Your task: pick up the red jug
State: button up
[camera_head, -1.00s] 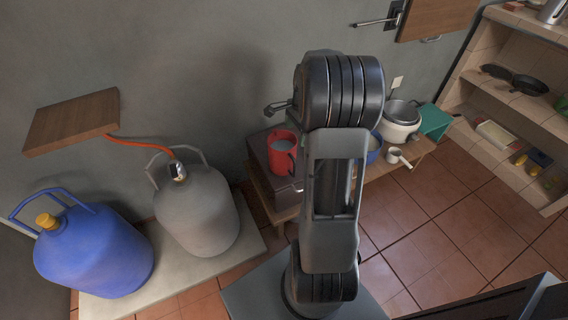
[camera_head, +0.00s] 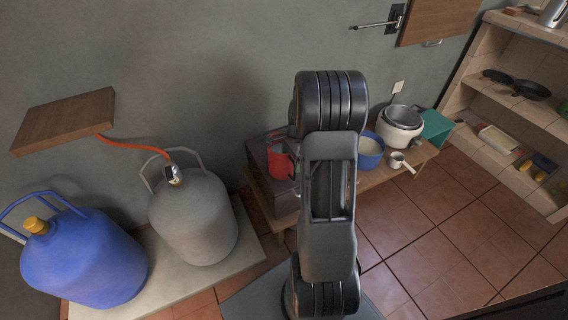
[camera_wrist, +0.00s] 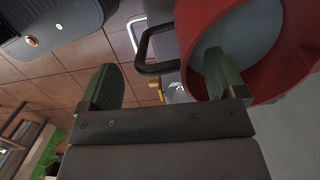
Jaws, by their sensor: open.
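The red jug (camera_head: 279,166) stands on a dark box on the low wooden bench, partly hidden behind my arm in the head view. In the wrist view the red jug (camera_wrist: 205,22) fills the upper right, with its pale inside and dark handle (camera_wrist: 155,68) showing. My gripper (camera_wrist: 161,58) is open and empty. Its right finger overlaps the jug's mouth, and the handle lies between the two fingers in the picture. Whether a finger touches the jug I cannot tell. In the head view my gripper is mostly hidden by my arm, at the jug's top.
A blue pot (camera_head: 369,152), a small white cup (camera_head: 398,160), a white cooker (camera_head: 400,127) and a teal box (camera_head: 436,127) stand to the right on the bench (camera_head: 423,155). Blue (camera_head: 85,258) and grey (camera_head: 194,220) gas bottles stand to the left. Tiled shelves (camera_head: 490,110) are at right.

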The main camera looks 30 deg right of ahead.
jog(key=shift+a+f, duration=0.1)
jog(key=shift+f, duration=0.75)
jog(key=shift+r, duration=0.15)
grip_shut()
